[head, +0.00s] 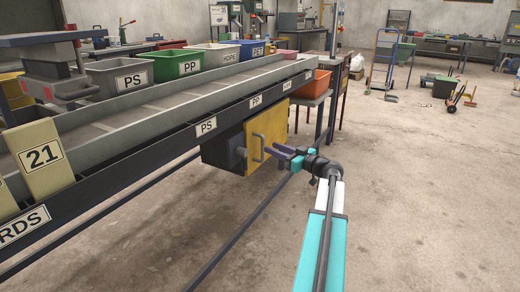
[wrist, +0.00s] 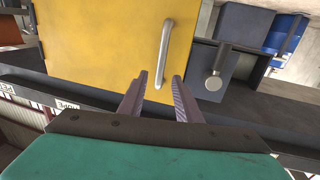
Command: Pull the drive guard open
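The drive guard (head: 268,135) is a yellow panel on a dark box (head: 222,153) under the conveyor. The guard also fills the upper left of the wrist view (wrist: 100,45). It looks closed against the box. Its grey bar handle (head: 259,148) stands near one edge; in the wrist view the handle (wrist: 164,52) is straight ahead, just past the fingertips. My gripper (head: 281,151) is open, its fingers apart and pointing at the handle. In the wrist view the gap between the fingers (wrist: 161,82) lines up with the handle's lower end. I cannot tell whether they touch.
A grey latch or knob (wrist: 214,80) sits beside the guard on the dark box. The conveyor frame (head: 190,135) runs above, with labelled bins (head: 175,66) behind it. A dark rail (head: 240,235) runs low near the floor.

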